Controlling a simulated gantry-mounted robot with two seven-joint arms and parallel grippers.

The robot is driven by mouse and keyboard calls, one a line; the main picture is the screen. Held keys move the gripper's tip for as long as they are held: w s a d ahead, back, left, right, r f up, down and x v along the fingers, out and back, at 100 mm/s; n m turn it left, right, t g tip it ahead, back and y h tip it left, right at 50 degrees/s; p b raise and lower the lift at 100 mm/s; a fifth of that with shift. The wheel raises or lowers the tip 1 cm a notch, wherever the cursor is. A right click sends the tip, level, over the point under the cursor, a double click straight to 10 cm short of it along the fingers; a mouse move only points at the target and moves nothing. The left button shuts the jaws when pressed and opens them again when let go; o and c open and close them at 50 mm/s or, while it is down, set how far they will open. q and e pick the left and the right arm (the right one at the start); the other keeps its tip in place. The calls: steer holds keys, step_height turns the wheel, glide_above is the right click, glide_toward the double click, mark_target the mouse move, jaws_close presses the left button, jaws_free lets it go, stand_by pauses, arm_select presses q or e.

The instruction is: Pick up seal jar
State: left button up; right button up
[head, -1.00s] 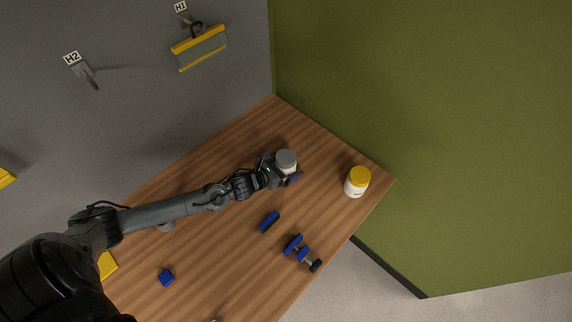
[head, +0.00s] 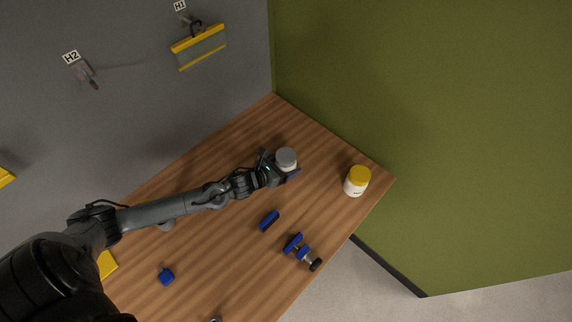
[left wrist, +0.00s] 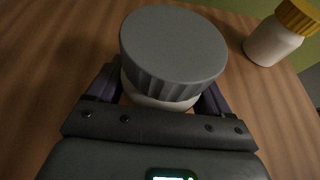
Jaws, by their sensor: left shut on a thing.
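A white jar with a grey ribbed lid (head: 286,158) stands on the wooden table near its far corner. It fills the top middle of the left wrist view (left wrist: 173,52). My left gripper (head: 281,172) is shut on this jar, with one finger on each side of its white body below the lid. The jar looks upright; its base is hidden behind the gripper. A second white jar with a yellow lid (head: 357,181) stands apart to the right, and also shows at the top right of the left wrist view (left wrist: 281,32). My right gripper is not in view.
On the table (head: 225,245) lie a blue block (head: 269,221), a blue and black tool (head: 302,252) and a small blue cube (head: 166,277). A yellow-edged bag (head: 199,47) hangs from hook H1. Grey and green walls bound the table's back.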

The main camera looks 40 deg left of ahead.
arm_select(q)
steer(key=shift+r, duration=1.35)
steer(key=shift+d+r+n+y+b, duration=1.2)
steer(key=shift+d+r, duration=1.5)
steer(key=shift+d, duration=3.7)
steer(key=s+r+p, duration=0.1)
steer(key=r+p, duration=0.6)
steer(key=r, duration=0.2)
steer(key=s+r+p, duration=0.2)
steer(key=r+p, duration=0.6)
steer(key=shift+s+r+m+h, duration=0.25)
steer(key=shift+r+m+h, duration=0.05)
steer(key=shift+r+m, duration=0.1)
steer(key=shift+r, duration=0.1)
